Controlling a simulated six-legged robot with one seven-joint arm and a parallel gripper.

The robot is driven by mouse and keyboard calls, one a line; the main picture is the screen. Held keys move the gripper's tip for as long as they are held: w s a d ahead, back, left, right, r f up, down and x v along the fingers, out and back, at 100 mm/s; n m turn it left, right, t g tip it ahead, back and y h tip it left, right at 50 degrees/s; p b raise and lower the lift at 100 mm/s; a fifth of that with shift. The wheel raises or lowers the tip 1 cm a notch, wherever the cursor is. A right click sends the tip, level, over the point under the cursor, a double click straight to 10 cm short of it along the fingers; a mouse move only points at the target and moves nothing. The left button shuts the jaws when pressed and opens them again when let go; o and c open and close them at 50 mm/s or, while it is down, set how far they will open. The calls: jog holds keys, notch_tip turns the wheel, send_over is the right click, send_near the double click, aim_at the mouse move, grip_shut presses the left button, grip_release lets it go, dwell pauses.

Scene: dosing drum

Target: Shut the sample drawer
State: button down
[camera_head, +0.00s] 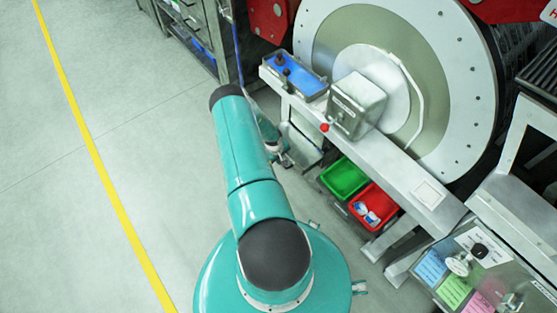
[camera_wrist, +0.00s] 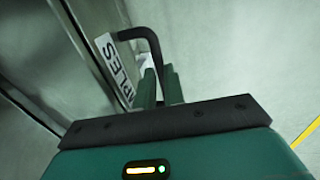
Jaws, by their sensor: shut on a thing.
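The sample drawer's front (camera_wrist: 85,60) is a grey metal face at the left of the wrist view. It bears a white label (camera_wrist: 120,75) of which "PLES" can be read. A black bent handle (camera_wrist: 140,34) stands out from the front. My gripper (camera_wrist: 161,84) is shut on the handle, its teal fingers at the handle's outer part. In the head view my gripper (camera_head: 284,160) is small, at the bench's left end, beside a pale panel under the bench that may be the drawer. How far the drawer stands out cannot be told.
A bench (camera_head: 405,175) before the large drum (camera_head: 450,60) carries a grey box (camera_head: 354,104) and a blue-lined tray (camera_head: 292,77). A green bin (camera_head: 344,178) and a red bin (camera_head: 373,205) sit below. Open floor with a yellow line (camera_head: 98,165) lies left.

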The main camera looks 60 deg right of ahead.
jog(key=c, duration=1.5)
grip_release()
jog(key=shift+s+d, duration=0.15)
jog(key=shift+d, duration=0.1)
jog(key=r, duration=0.4)
jog(key=a+r, duration=0.1)
jog(key=r, duration=0.4)
jog(key=w+a+r, duration=0.1)
jog(key=r, duration=0.3)
jog(key=shift+a+r, duration=0.15)
jog(key=shift+r, duration=0.15)
jog(key=shift+w, duration=0.15)
